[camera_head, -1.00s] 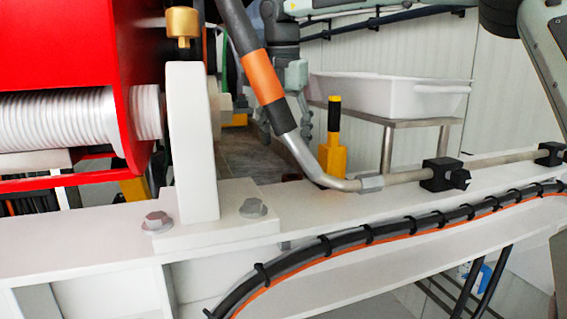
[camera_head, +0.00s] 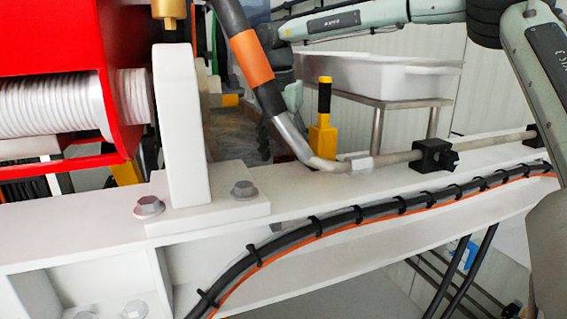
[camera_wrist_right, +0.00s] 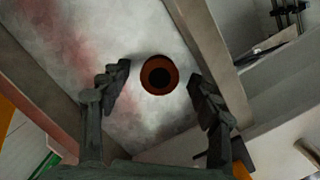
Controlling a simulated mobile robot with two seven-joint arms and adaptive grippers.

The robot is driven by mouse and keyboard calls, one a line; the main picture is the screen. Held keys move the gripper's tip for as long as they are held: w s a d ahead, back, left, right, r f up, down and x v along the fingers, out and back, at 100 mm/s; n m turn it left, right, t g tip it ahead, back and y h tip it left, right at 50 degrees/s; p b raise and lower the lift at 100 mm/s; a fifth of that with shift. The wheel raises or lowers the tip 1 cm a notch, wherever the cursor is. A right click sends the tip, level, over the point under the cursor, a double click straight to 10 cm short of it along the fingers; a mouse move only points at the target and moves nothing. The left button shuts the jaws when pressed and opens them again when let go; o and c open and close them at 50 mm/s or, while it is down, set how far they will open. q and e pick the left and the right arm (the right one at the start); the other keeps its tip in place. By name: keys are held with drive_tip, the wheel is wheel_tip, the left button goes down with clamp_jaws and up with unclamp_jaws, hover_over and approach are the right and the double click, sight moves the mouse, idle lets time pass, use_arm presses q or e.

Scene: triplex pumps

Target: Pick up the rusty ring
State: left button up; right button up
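The rusty ring (camera_wrist_right: 160,60) shows in the right wrist view as a small orange-brown ring around a dark centre. It lies on a stained pale surface (camera_wrist_right: 75,45). My right gripper (camera_wrist_right: 159,78) is open, with one finger on each side of the ring in that view. I see no contact between the fingers and the ring. In the head view my right gripper (camera_head: 290,97) is partly hidden behind the grey hose, and I cannot make out the ring there. My left gripper is not in view.
A dark hose with an orange band (camera_head: 252,58) and a bent metal pipe cross in front of the gripper. A yellow post (camera_head: 322,138) stands beside it. A white tray (camera_head: 385,75) is on a metal stand behind. A white beam (camera_head: 330,190) runs across the front.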

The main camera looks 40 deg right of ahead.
drive_tip(key=c, duration=1.1)
